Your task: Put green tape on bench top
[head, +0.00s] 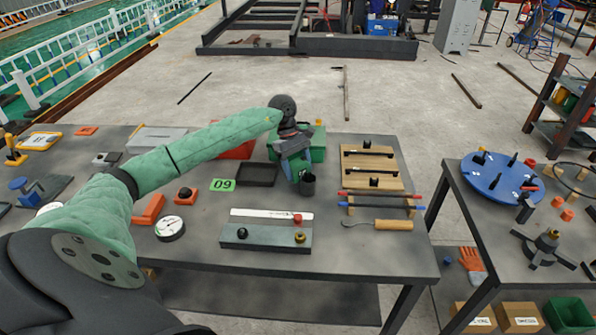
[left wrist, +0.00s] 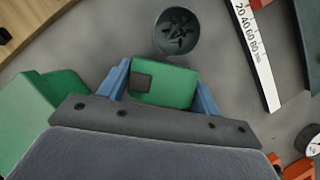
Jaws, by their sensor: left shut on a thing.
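My left gripper (head: 297,172) is over the back middle of the dark bench top (head: 345,252). Its blue fingers, which also show in the left wrist view (left wrist: 161,74), are shut on the green tape (left wrist: 172,87), a green piece with a dark grey patch on one corner. In the head view the gripper mostly hides the tape. I cannot tell whether the tape touches the bench. My right gripper is not in view.
A dark cup (head: 308,186) with small black pieces inside stands just beyond the fingers. A green box (head: 318,146) and a black tray (head: 257,174) are close by. Wooden boards (head: 387,170) lie to the right. Bare bench shows at the front right.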

